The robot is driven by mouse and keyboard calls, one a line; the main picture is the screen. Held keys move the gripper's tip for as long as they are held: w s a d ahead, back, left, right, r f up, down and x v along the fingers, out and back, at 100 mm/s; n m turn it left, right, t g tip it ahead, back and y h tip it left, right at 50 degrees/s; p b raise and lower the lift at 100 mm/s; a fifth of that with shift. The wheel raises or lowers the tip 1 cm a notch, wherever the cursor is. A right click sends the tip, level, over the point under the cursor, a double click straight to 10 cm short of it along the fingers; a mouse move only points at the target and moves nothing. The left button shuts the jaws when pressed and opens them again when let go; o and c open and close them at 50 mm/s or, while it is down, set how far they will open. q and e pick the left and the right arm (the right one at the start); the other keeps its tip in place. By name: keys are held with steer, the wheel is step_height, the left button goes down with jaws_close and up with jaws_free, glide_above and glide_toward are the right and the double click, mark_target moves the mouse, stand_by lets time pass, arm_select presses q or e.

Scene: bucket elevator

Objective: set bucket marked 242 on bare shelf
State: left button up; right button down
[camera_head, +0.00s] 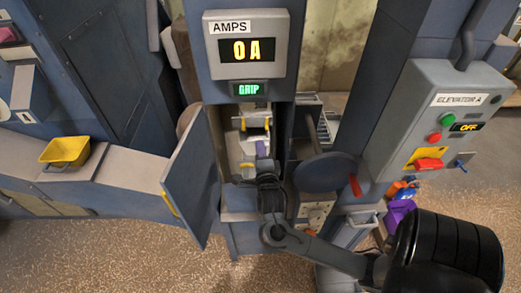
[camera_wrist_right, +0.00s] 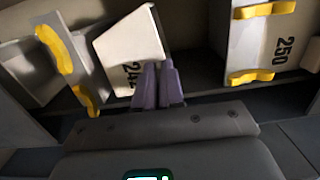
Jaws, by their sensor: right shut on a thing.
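The bucket marked 242 (camera_wrist_right: 128,45) is pale grey and sits tilted in the right wrist view, its number partly covered. My right gripper (camera_wrist_right: 158,88) has its purple fingertips shut on its lower edge. In the head view this gripper (camera_head: 262,150) reaches into the open cabinet (camera_head: 226,205), where pale bucket parts with yellow edges show. Their numbers cannot be read there. The yellow strip left of bucket 242 cannot be clearly assigned to one bucket. I cannot tell which surface is the bare shelf. My left gripper is not in view.
A bucket marked 250 (camera_wrist_right: 262,42) with yellow edges is to the right in the wrist view. The cabinet door (camera_head: 190,180) stands open on the left. A yellow tray (camera_head: 65,151) sits on the left ledge (camera_head: 130,172). A dark round handwheel (camera_head: 325,172) is close on the right.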

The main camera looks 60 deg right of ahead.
stand_by(0.3)
steer(key=shift+f+b, duration=0.35)
steer(key=shift+b, duration=0.05)
stand_by(0.3)
steer(key=shift+f+b, duration=0.35)
steer(key=shift+f, duration=0.05)
steer(key=c, duration=1.2)
jaws_free()
steer(key=shift+o, duration=0.2)
steer(key=shift+a, duration=0.1)
